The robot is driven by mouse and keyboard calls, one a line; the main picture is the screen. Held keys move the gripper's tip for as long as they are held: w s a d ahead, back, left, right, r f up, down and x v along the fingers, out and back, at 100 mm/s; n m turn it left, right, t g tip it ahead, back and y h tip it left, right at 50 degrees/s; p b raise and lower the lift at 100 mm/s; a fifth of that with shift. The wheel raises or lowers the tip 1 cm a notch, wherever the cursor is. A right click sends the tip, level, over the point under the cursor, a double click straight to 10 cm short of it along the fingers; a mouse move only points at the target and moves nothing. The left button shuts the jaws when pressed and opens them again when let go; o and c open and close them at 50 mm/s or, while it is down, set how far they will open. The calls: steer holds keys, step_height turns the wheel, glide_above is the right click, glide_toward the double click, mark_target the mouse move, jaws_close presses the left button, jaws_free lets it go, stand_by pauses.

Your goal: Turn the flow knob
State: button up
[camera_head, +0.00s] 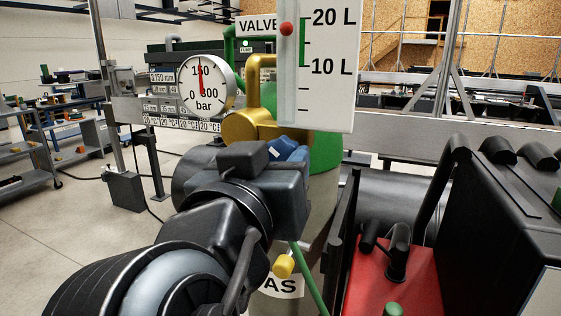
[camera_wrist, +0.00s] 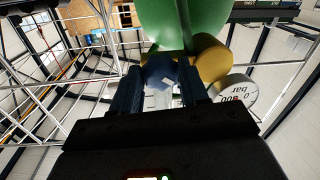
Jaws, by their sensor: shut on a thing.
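The blue flow knob (camera_head: 286,145) with a white mark sits on the front of the brass regulator (camera_head: 240,128) and is partly hidden by my gripper (camera_head: 280,158). In the wrist view the knob (camera_wrist: 161,73) lies between the two fingers of my gripper (camera_wrist: 162,76), which is shut on it. The flow scale (camera_head: 325,60) stands above, with a red ball (camera_head: 287,28) somewhat below the 20 L mark, beside a green band. The round pressure gauge (camera_head: 206,84) has its red needle near 150 bar.
A green-topped gas cylinder (camera_head: 326,152) stands under the regulator. A yellow piece (camera_head: 284,266) and a green hose (camera_head: 310,278) hang in front of it. A red and black machine (camera_head: 415,275) is close at right. Open floor lies at left.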

steer(key=shift+c, duration=0.8)
steer(key=shift+m+b, duration=0.7)
steer(key=shift+b, duration=0.4)
steer(key=o, duration=1.1)
steer(key=shift+c, duration=0.2)
steer(key=b+v, duration=0.1)
steer(key=v, duration=0.7)
steer(key=shift+w+a+f, duration=0.1)
